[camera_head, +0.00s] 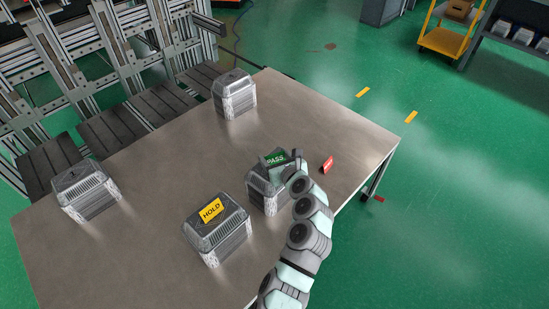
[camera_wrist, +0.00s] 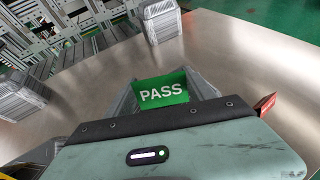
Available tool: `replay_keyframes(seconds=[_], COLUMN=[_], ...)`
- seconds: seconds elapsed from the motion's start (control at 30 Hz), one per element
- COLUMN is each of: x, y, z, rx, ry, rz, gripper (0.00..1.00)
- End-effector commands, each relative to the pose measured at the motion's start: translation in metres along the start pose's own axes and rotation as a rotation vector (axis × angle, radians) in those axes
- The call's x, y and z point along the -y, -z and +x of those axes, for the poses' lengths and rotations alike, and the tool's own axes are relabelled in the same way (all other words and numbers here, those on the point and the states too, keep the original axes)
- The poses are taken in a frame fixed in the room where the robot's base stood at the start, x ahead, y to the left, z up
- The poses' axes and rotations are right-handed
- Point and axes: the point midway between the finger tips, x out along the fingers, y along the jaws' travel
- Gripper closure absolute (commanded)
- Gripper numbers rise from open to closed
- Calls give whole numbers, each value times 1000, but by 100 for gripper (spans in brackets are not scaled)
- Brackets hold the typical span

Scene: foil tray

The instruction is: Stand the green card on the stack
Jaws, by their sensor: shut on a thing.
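The green card (camera_head: 275,158) marked PASS is upright at the top of a stack of foil trays (camera_head: 257,190) near the table's right side. In the wrist view the green card (camera_wrist: 162,92) stands just beyond my gripper's dark edge, with the stack's grey sides (camera_wrist: 127,103) around it. My gripper (camera_head: 282,160) is over this stack and shut on the card. The fingertips are hard to make out. I cannot tell whether the card's lower edge touches the stack.
A yellow HOLD card (camera_head: 211,210) stands on another stack (camera_head: 218,237) to the left. A red card (camera_head: 327,165) is on the table right of my gripper. Other stacks stand at the back (camera_head: 234,95) and far left (camera_head: 87,190). The table (camera_head: 320,120) is clear at back right.

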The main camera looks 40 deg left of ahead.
Motion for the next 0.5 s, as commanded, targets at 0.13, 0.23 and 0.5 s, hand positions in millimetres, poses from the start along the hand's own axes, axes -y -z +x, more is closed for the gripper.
replay_keyframes(seconds=[0.13, 0.23, 0.5], x=[0, 0, 0], y=[3, 3, 2], z=[1, 1, 1], rx=[-1, -1, 0], ry=[0, 0, 1], rz=[2, 1, 1], gripper=[34, 26, 16])
